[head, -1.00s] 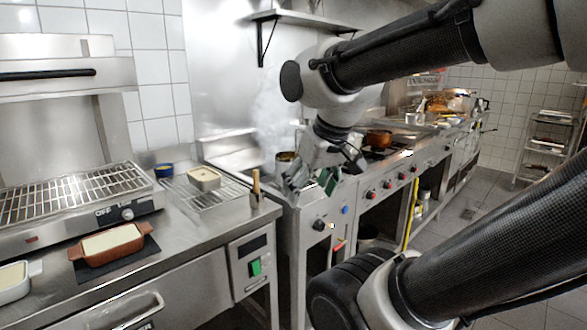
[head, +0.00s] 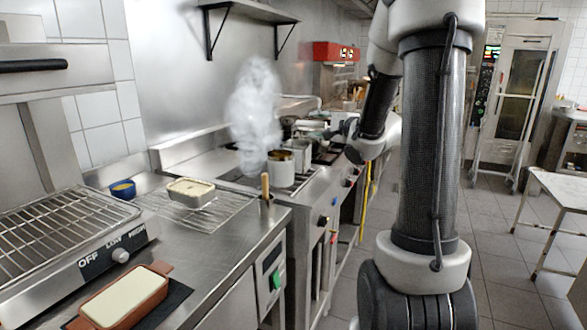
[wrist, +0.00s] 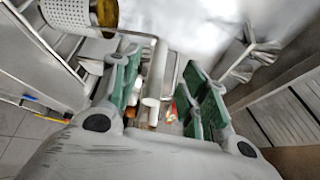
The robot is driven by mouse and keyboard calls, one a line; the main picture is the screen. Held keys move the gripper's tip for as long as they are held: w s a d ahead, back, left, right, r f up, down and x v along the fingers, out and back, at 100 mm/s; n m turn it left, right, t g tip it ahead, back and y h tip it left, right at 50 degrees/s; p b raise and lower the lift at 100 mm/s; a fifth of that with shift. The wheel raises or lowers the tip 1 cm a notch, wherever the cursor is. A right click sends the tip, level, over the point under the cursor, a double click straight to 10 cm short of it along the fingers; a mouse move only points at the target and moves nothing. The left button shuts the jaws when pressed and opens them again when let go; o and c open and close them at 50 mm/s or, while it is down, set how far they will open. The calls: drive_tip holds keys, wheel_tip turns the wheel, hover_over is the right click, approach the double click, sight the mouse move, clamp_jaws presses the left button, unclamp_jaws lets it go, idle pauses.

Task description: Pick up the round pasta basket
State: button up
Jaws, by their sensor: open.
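The round pasta basket, a perforated metal cylinder (wrist: 68,14), shows at the top left of the wrist view, cut off by the edge. Its open end looks brown-yellow inside. A pale rod (wrist: 151,85), joined to a bent bar near the basket, runs between my fingers in the picture. I cannot tell whether it is the basket's handle or touches a finger. My gripper (wrist: 160,68) is open, with its green-padded fingers apart and nothing clamped. In the head view, a round metal vessel (head: 281,170) stands under steam; I cannot tell whether it is the basket.
The cooking line (head: 325,187) runs away behind the front counter. A wire rack (head: 205,212) holds a pale dish (head: 191,191). A brown baking dish (head: 125,298) sits nearer. A wooden-handled tool (head: 265,187) stands upright at the counter's corner. Open floor lies to the right.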

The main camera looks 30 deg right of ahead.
sight(308, 124)
drive_tip(key=w, duration=0.5)
drive_tip(key=w+a+f, duration=0.1)
drive_tip(key=w, duration=0.1)
drive_tip(key=shift+w, duration=0.2)
clamp_jaws()
